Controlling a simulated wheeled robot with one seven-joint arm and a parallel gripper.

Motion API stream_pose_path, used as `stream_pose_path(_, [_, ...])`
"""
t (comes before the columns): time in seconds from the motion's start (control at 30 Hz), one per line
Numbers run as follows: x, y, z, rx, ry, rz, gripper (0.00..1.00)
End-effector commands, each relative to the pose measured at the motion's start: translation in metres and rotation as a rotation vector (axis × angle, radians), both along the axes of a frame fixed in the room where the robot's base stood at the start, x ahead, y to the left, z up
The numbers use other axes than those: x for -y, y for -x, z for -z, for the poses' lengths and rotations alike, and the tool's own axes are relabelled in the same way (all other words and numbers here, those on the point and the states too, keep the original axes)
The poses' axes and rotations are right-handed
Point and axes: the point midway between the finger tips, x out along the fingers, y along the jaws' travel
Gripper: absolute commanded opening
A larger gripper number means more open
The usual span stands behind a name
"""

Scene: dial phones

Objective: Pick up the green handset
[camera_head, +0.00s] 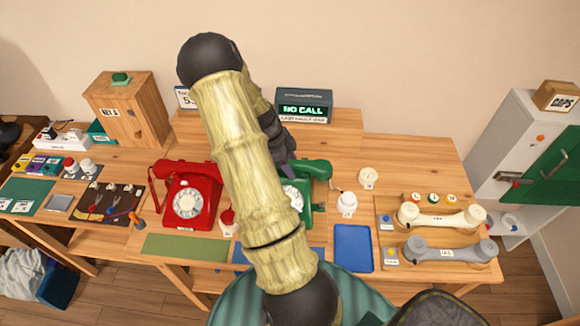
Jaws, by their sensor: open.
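The green dial phone (301,196) stands on the wooden table, right of the middle, its left side hidden behind my arm. Its green handset (316,170) lies across the top of the phone, with the right end showing clearly. My gripper (287,165) is at the left part of the handset and largely hidden by my own forearm. It is open. I cannot tell whether its fingers are around the handset or only above it.
A red dial phone (188,195) stands left of my arm. A small white object (347,203) stands just right of the green phone. White (440,218) and grey (450,253) handsets lie on a wooden board at right. A display box (304,106) stands behind.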

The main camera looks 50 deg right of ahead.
Motion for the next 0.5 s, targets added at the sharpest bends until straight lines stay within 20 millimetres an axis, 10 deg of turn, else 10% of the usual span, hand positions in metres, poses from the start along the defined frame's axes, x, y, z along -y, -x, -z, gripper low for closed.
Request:
stream_pose_path(0.3, [0.0,-0.0001,-0.0002,0.0,0.0,0.0,0.02])
stream_pose_path(0.5, [0.0003,-0.0003,-0.0006,0.001,0.001,0.0,0.0])
